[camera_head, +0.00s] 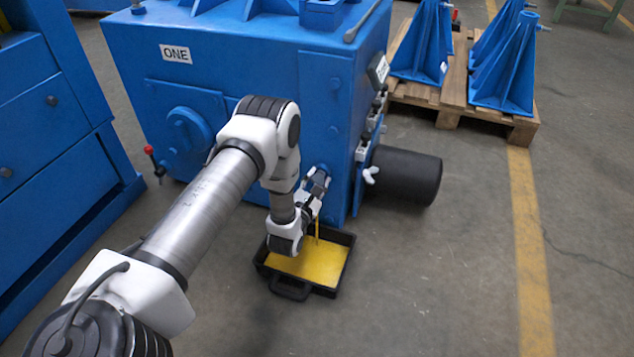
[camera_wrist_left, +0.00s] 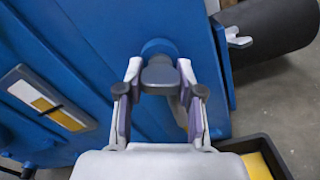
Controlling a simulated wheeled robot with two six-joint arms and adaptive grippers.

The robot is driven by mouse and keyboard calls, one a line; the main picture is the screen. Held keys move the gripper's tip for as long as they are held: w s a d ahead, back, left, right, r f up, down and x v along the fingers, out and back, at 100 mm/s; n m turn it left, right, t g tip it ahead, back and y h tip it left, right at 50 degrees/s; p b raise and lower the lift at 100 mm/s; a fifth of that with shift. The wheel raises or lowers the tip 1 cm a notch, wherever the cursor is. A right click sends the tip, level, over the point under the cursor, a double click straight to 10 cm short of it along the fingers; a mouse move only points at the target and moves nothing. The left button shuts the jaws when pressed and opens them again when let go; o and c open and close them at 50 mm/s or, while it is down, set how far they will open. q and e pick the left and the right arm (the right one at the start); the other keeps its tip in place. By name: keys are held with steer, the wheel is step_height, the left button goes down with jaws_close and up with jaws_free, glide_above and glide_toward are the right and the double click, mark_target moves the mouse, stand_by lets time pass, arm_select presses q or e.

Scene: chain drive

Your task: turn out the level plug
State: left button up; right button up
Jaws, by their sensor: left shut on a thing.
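My left gripper (camera_head: 318,186) is at the lower front of the blue housing (camera_head: 240,60), near its right corner. In the left wrist view its two fingers (camera_wrist_left: 160,75) are closed on either side of a dark grey plug head (camera_wrist_left: 160,71), which I take to be the level plug. The plug head is in front of a round blue boss (camera_wrist_left: 158,47); whether its thread is still in the boss is hidden. A thin yellow stream (camera_head: 317,230) falls below the gripper into a black tray (camera_head: 343,268) holding yellow oil. My right gripper is not in view.
A black cylinder (camera_head: 408,177) sticks out right of the housing, with a white wing handle (camera_head: 371,175) nearby. A sight glass (camera_wrist_left: 45,98) shows yellow in the left wrist view. Blue brackets stand on a wooden pallet (camera_head: 455,95). The floor at right is clear.

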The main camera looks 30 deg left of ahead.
arm_select(q)
steer(key=shift+w+r+n+b, duration=0.1)
steer(key=shift+n+b, duration=0.2)
steer(key=shift+n, duration=0.8)
steer(key=o, duration=1.2)
steer(key=v, duration=0.7)
steer(key=shift+s+d, duration=0.1)
steer(key=shift+s, duration=0.2)
